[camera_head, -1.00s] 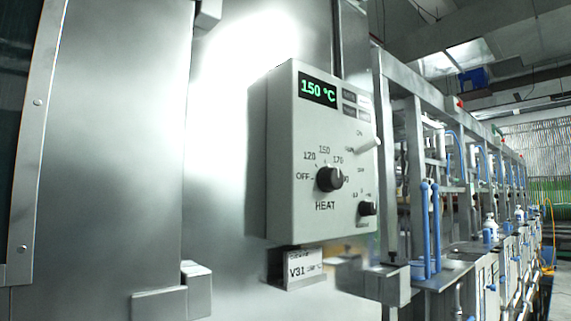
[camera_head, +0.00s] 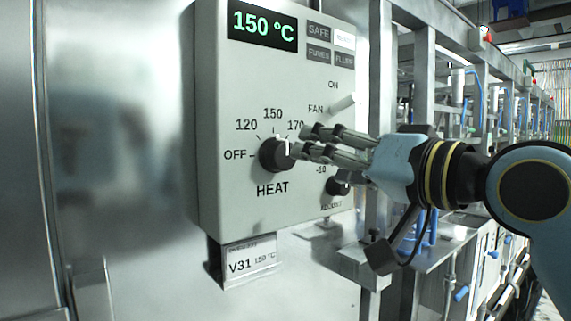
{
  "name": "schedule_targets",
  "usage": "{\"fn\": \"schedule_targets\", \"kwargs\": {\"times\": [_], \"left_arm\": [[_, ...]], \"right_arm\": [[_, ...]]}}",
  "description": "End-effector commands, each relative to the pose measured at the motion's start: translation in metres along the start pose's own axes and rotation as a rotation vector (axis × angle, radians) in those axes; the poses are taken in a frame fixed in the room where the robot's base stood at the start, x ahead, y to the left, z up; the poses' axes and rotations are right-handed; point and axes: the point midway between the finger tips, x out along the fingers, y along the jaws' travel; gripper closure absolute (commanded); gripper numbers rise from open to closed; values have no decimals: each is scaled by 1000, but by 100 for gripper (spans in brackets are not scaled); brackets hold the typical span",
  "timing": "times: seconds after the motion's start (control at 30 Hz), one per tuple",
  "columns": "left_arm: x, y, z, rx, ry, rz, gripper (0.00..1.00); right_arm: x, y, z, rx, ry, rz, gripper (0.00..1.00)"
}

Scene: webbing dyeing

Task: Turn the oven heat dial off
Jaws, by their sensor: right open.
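The black heat dial (camera_head: 272,156) sits on the grey control box (camera_head: 228,205), above the word HEAT. Marks OFF, 120, 150 and 170 run around it, and its white pointer line is on its upper right side. The green display (camera_head: 263,27) reads 150 °C. My right gripper (camera_head: 312,142) comes in from the right, its fingers pointing left at the dial's right side. It is open, with nothing seen between the fingers. I cannot tell whether a fingertip touches the dial. My left gripper is not in view.
A fan switch (camera_head: 343,103) with a light lever is above the gripper. A smaller adjust knob (camera_head: 337,186) is just below the fingers. A V31 label (camera_head: 247,261) hangs under the box. Metal frames and machines stand at the right.

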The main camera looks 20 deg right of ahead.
Motion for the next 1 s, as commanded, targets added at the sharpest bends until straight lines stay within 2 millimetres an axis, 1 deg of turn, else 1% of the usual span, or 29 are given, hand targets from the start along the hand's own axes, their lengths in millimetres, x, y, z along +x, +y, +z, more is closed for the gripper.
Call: {"fn": "schedule_targets", "kwargs": {"times": [0.03, 0.1, 0.17, 0.3, 0.4, 0.5, 0.63, 0.9, 1.0], "left_arm": [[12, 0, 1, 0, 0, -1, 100], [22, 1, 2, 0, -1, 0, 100], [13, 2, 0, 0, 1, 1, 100], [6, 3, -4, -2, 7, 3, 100], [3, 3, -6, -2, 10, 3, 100], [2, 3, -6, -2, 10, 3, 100], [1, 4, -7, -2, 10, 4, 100], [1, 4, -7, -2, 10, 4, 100], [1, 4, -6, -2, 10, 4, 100]], "right_arm": [[7, 3, 4, 3, 5, -3, 28], [17, 2, 4, 4, 4, -7, 28], [31, 0, 0, 9, 0, -2, 28], [60, -1, -1, 5, -1, -2, 28], [77, -1, 0, 4, -1, -2, 28], [88, 0, 0, 1, -2, -1, 28], [95, 0, 1, 0, -1, -1, 28], [96, 0, 1, -1, -1, 0, 28], [96, 0, 1, -1, -1, 0, 41]]}}
